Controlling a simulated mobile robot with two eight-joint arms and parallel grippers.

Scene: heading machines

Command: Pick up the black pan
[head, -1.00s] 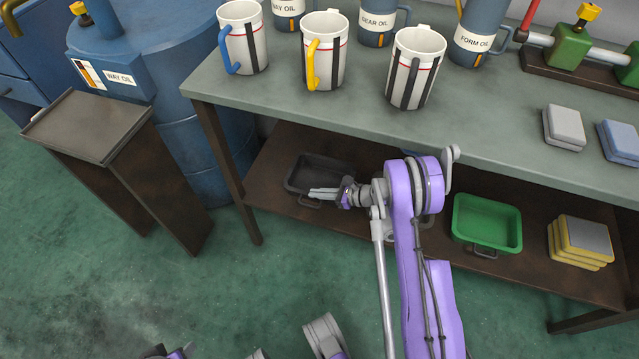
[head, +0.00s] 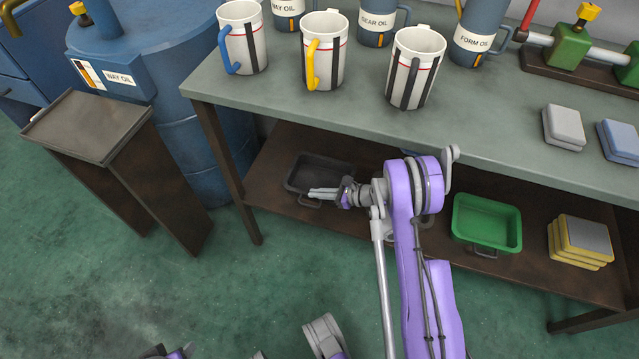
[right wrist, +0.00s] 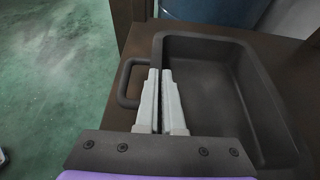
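The black pan (head: 318,170) sits on the brown lower shelf under the bench, at the shelf's left part. It is a dark, rectangular, open and empty pan with a loop handle on its front side. In the right wrist view, the pan (right wrist: 246,95) fills the right half and its handle (right wrist: 128,84) shows just left of the fingers. My right gripper (head: 312,192) reaches in from the right. In the wrist view, its grey fingers (right wrist: 159,75) are close together with the pan's handle-side wall between them. My left gripper's fingers do not show.
A green pan (head: 487,222) and stacked yellow-grey blocks (head: 582,242) stand farther right on the lower shelf (head: 270,190). The bench top (head: 300,108) above carries mugs and oil cans. A bench leg (head: 228,172) and blue barrel (head: 190,130) are left of the black pan.

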